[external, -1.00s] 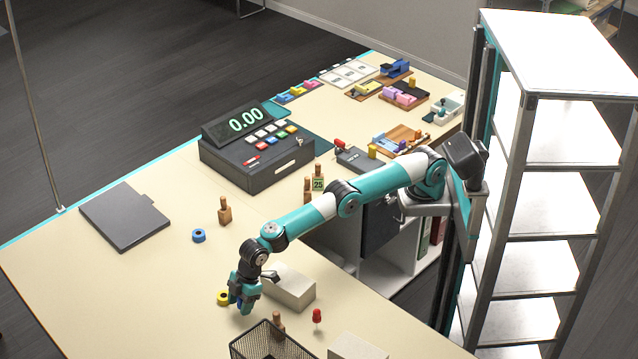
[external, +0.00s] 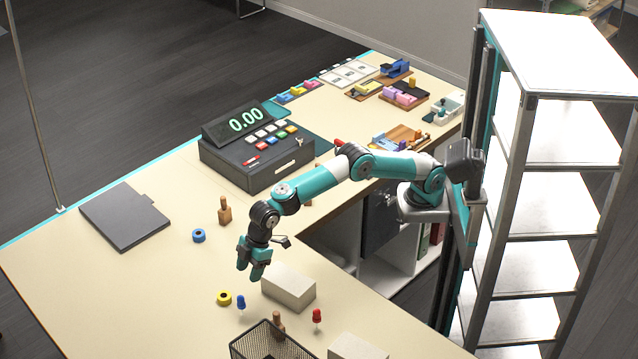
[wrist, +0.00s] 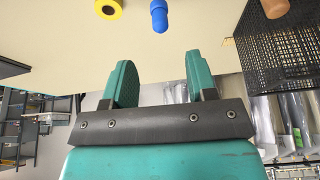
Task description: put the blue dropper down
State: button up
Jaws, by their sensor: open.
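The blue dropper (external: 241,302) stands upright on the table, between the yellow tape roll and the wire basket. It also shows in the wrist view (wrist: 159,16), near the top edge, beyond my fingertips. My gripper (external: 254,268) is above the table, up and to the right of the dropper in the external view. In the wrist view its two teal fingers (wrist: 160,75) are apart with nothing between them. The dropper is clear of both fingers.
A yellow tape roll (external: 224,298) lies just left of the dropper. A beige block (external: 289,288), a red dropper (external: 317,316) and a black wire basket (external: 268,343) stand to the right and front. A blue tape roll (external: 198,236) lies farther back. The table's front left is bare.

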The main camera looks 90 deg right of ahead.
jog(key=s+d+r+g, duration=0.1)
jog(key=s+d+r, duration=0.7)
jog(key=s+d, duration=0.55)
jog(key=s+d+f, duration=0.1)
jog(key=s+d, duration=0.3)
jog(key=s, duration=0.4)
jog(key=s+d+f+m+g+y, duration=0.1)
jog(key=s+d, duration=0.2)
jog(key=s, duration=0.5)
jog(key=s+d+f+g, duration=0.1)
jog(key=s+d, duration=0.3)
jog(key=s, duration=0.5)
jog(key=shift+d, duration=0.3)
